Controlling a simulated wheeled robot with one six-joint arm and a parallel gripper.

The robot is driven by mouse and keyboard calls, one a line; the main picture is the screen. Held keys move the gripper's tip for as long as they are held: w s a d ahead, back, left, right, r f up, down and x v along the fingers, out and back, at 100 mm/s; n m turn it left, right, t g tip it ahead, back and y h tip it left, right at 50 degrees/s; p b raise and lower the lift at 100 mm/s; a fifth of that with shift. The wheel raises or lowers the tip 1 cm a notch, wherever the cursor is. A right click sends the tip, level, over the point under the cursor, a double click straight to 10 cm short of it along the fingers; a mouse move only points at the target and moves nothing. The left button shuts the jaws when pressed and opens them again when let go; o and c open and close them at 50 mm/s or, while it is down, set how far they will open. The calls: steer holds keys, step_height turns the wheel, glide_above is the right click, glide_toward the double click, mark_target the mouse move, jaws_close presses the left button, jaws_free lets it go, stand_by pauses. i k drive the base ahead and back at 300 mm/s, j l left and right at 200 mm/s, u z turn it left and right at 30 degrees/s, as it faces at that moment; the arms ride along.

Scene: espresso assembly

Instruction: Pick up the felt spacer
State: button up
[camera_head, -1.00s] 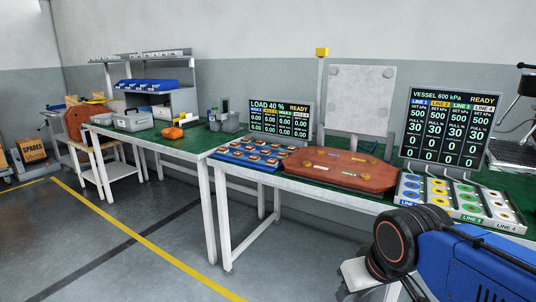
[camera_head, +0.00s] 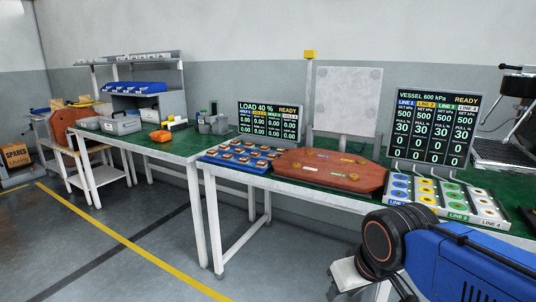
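I cannot make out the felt spacer for certain at this distance. Small round parts in blue, yellow, green and pale colours sit in a tray (camera_head: 431,206) marked with line labels on the right part of the green bench. Small parts also sit in rows on a blue tray (camera_head: 222,162) at the left end of that bench. A few small pieces lie on a reddish-brown board (camera_head: 310,172) between the two trays. My blue arm with its dark joint is at the lower right, in front of the bench. My gripper cannot be made out.
A pressure screen (camera_head: 436,126) and a load screen (camera_head: 269,119) stand behind the trays, with a pale upright panel (camera_head: 348,100) between them. A second bench on the left holds grey bins (camera_head: 121,124) and an orange item (camera_head: 161,136). The floor before the benches is clear.

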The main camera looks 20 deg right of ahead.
mark_target(228, 156)
steer(key=i+j+z, duration=0.4)
steer(key=i+j, duration=0.3)
steer(key=i+j+z, duration=0.2)
steer(key=i+j, duration=0.15)
steer(key=i+j+z, duration=0.2)
steer(key=j, duration=0.35)
steer(key=i+j+z, duration=0.2)
steer(key=i+j, duration=0.15)
steer(key=j, duration=0.15)
